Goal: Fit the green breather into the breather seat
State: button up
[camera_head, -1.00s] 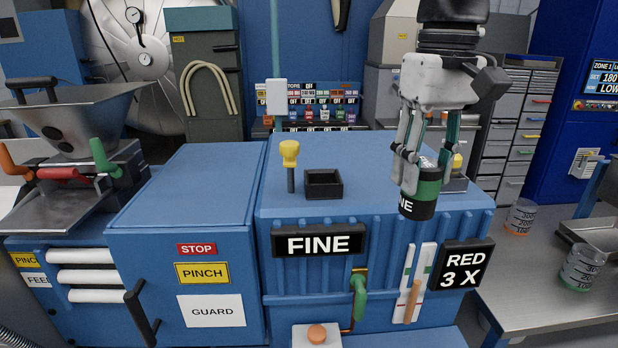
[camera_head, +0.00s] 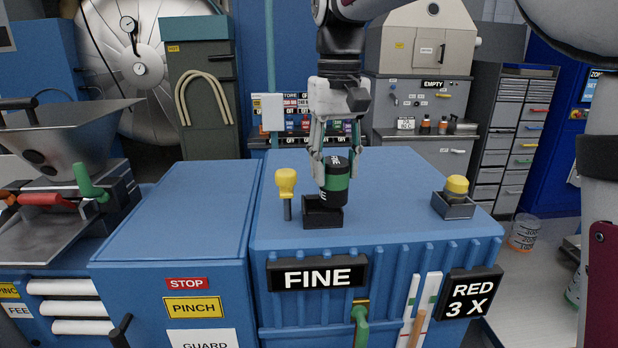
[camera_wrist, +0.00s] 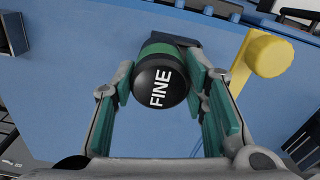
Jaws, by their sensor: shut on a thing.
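The green breather (camera_head: 335,184) is a black cylinder with a green band and the word FINE on it. My gripper (camera_head: 334,166) is shut on it and holds it over the black square breather seat (camera_head: 322,217) on top of the blue cabinet. The breather looks slightly tilted. Its lower end overlaps the seat's right part in the head view, and I cannot tell whether it touches. In the wrist view the breather (camera_wrist: 163,88) sits between the green finger pads, its black FINE cap facing the camera. The seat is mostly hidden behind it there.
A yellow-topped lever (camera_head: 286,184) stands just left of the seat; its yellow head (camera_wrist: 269,54) also shows in the wrist view. A yellow-capped part sits in a second black tray (camera_head: 454,206) at the right. The cabinet top (camera_head: 395,190) between the trays is clear.

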jog(key=shift+w+a+f, duration=0.2)
jog(key=shift+w+a, duration=0.65)
jog(key=shift+a, duration=0.15)
notch_tip(320, 180, down, 3)
jog(key=shift+s+r+p, duration=0.1)
jog(key=shift+p, duration=0.6)
jog(key=shift+f, duration=0.25)
jog(key=shift+f, duration=0.1)
jog(key=o, duration=1)
jog(key=shift+r+b, duration=1.5)
jog(key=shift+r, duration=4.6)
